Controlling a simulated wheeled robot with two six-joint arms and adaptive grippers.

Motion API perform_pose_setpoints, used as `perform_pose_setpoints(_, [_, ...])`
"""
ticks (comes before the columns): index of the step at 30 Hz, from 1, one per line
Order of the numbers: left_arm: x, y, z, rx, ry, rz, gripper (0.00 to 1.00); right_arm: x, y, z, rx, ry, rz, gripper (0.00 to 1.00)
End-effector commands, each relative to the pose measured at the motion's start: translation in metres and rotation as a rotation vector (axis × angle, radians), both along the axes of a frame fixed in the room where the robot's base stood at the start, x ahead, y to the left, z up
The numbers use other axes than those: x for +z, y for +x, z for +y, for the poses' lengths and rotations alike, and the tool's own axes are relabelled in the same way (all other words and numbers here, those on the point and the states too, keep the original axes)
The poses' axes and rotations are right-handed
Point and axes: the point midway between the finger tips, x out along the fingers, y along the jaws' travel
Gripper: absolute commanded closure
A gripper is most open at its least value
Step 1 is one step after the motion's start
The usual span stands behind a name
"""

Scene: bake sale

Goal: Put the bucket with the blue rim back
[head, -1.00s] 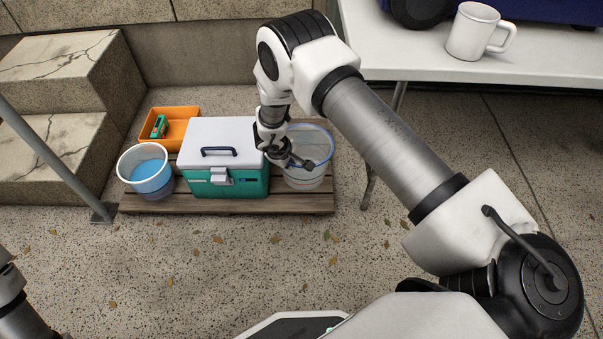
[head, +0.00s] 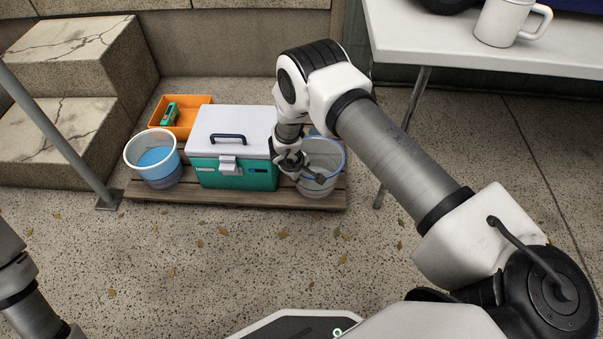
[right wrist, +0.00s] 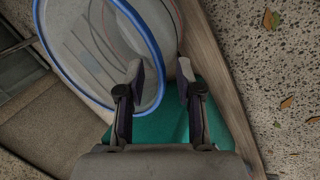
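The bucket with the blue rim (head: 335,187) is pale and translucent. It is at the right end of the wooden pallet, beside the cooler, and looks slightly tilted toward me. My right gripper (head: 310,177) is at its near left side. In the right wrist view, the blue rim (right wrist: 157,43) passes between the two separated fingers of the gripper (right wrist: 160,80), and neither finger clearly presses on it. The wall's exact contact with the right finger cannot be told. My left gripper is out of view; only part of that arm shows at lower left.
The pallet (head: 232,198) also holds a green cooler with a white lid (head: 230,150), a bucket of blue water (head: 156,168) and an orange bin (head: 190,112). A white table (head: 450,50) with a mug (head: 505,22) is at upper right. Steps and a metal rail are left.

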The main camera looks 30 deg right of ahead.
Motion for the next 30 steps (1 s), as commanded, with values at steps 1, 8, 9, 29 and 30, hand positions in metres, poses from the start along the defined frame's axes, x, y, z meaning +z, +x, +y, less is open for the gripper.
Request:
perform_pose_setpoints(1, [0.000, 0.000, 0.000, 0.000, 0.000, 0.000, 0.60, 0.000, 0.000, 0.000, 0.000, 0.000, 0.000, 0.65])
perform_pose_setpoints(8, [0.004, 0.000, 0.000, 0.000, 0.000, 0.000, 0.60, 0.007, 0.000, 0.001, 0.000, 0.000, -0.001, 0.65])
perform_pose_setpoints(9, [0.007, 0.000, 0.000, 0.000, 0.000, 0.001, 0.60, 0.012, -0.001, 0.002, 0.000, 0.000, -0.001, 0.65])
perform_pose_setpoints(29, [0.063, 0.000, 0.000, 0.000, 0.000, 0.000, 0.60, 0.114, -0.022, 0.041, 0.000, 0.000, 0.000, 0.65])
perform_pose_setpoints(30, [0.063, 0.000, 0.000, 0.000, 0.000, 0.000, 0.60, 0.113, -0.022, 0.040, -0.001, -0.002, 0.001, 0.65])
